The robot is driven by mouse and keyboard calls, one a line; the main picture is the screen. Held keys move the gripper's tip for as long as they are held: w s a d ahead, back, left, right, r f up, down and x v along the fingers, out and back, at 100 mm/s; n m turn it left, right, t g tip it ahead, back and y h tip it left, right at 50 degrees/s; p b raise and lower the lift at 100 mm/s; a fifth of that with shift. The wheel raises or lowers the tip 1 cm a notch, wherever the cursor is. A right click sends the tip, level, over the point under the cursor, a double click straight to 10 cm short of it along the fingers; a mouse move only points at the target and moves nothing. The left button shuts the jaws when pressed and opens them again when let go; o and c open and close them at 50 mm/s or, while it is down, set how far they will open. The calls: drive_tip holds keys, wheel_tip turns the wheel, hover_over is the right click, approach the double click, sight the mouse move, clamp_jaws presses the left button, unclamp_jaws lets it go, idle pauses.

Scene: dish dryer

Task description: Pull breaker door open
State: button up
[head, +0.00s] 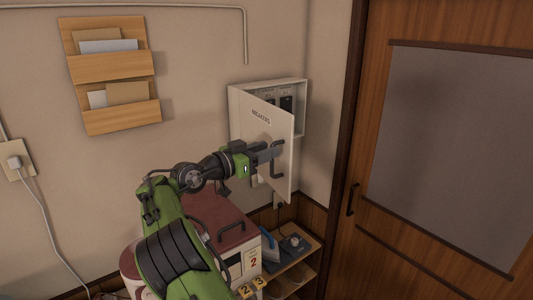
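The breaker box (235,106) is a pale metal cabinet on the wall, near the corner by the wooden door. A dark handle (277,158) sits on the door's lower right part. My gripper (272,154) is at the handle, its grey fingers pointing right. I cannot tell whether the fingers are closed around the handle or only beside it.
A dark red-topped box (212,217) stands below my arm, with a small shelf (299,259) holding an iron (269,247) beside it. A wooden door (369,150) is at the right. A wooden letter rack (112,51) hangs at upper left.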

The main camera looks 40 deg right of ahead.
drive_tip(key=shift+o, duration=0.3)
drive_tip(key=shift+w, duration=0.3)
drive_tip(key=shift+s, duration=0.15)
drive_tip(key=shift+f, duration=0.15)
drive_tip(key=a, duration=1.5)
drive_tip(key=shift+w+a, duration=0.35)
drive_tip(key=shift+w, duration=0.1)
